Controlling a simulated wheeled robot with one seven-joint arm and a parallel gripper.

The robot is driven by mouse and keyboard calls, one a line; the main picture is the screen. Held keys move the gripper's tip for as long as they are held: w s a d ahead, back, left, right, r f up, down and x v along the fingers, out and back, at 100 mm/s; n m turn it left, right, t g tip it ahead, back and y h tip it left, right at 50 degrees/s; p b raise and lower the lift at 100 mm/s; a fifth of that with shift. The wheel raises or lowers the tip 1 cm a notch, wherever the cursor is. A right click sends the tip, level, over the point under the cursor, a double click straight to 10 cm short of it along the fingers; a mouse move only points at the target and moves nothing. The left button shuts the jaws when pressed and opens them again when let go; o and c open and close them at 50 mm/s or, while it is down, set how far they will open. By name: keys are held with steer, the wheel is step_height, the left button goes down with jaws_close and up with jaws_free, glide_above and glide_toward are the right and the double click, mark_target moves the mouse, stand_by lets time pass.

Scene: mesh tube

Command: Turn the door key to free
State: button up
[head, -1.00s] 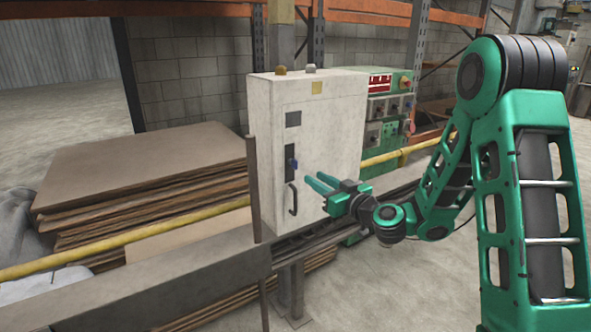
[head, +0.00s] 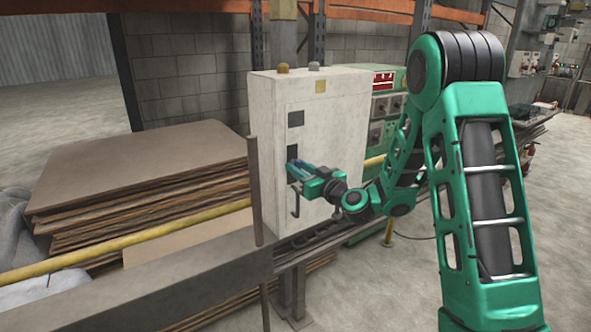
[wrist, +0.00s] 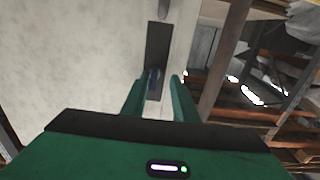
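The white cabinet (head: 335,120) has a door with a dark lock plate (wrist: 158,45) on it. A blue key (wrist: 154,80) shows at the plate, between my fingers in the wrist view. My gripper (head: 293,168) is at the cabinet front, over the lock area, and hides most of the key in the head view. In the wrist view my gripper (wrist: 158,84) has its two green fingers apart, one on each side of the key. I see gaps beside the key, so contact is not evident. The key's exact angle is hard to tell.
A dark door handle (head: 295,203) sits just below my gripper. A thin upright post (head: 255,190) stands left of the cabinet. A yellow rail (head: 130,240) and stacked boards (head: 140,170) are at the left. A green control box (head: 385,110) stands behind right.

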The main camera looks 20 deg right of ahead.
steer(key=shift+d, duration=0.3)
steer(key=shift+w+d, duration=0.1)
steer(key=shift+d, duration=0.05)
jaws_close()
steer(key=shift+a, duration=0.3)
steer(key=shift+d, duration=0.2)
steer(key=shift+d+m, duration=0.15)
steer(key=shift+m, duration=0.65)
steer(key=m, duration=1.6)
steer(key=shift+d+f, duration=0.2)
steer(key=shift+f, duration=0.05)
steer(key=shift+m, duration=0.4)
